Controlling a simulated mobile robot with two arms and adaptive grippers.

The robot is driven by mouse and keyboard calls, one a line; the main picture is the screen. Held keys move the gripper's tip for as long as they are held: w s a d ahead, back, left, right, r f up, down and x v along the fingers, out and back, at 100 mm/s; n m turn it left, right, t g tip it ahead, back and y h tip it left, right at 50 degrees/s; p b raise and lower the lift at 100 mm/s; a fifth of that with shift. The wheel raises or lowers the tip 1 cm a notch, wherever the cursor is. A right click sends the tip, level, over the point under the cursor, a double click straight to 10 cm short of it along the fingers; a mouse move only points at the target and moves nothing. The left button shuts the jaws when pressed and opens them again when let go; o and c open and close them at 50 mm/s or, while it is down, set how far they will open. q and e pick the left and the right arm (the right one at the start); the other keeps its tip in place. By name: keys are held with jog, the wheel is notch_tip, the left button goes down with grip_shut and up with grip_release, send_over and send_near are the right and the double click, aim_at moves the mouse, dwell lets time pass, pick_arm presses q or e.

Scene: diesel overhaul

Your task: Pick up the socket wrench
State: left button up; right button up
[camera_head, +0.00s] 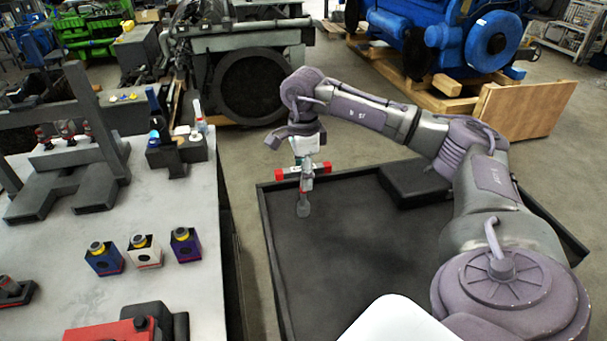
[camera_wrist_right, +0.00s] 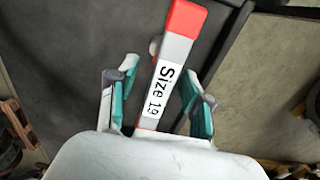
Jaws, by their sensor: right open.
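The socket wrench (camera_head: 286,171) has a grey crossbar with red ends and a stem with a socket pointing down, over the dark tray (camera_head: 350,245). In the right wrist view, the wrench (camera_wrist_right: 170,75) carries a white "Size 19" label and lies between my two fingers. My right gripper (camera_head: 308,162) is at the crossbar from above. In the wrist view its teal-lined fingers (camera_wrist_right: 160,88) are open, one on each side of the wrench. I cannot tell whether the socket touches the tray floor. My left gripper is not in view.
A grey table (camera_head: 190,225) at left holds blue, white and purple blocks (camera_head: 144,250), a black holder with bottles (camera_head: 177,150) and a red item (camera_head: 110,330). A dark block (camera_head: 412,182) sits in the tray's far right. Engines stand behind.

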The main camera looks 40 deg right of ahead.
jog(key=shift+f, duration=0.1)
jog(key=shift+a, duration=0.1)
jog(key=shift+c, duration=0.3)
grip_shut()
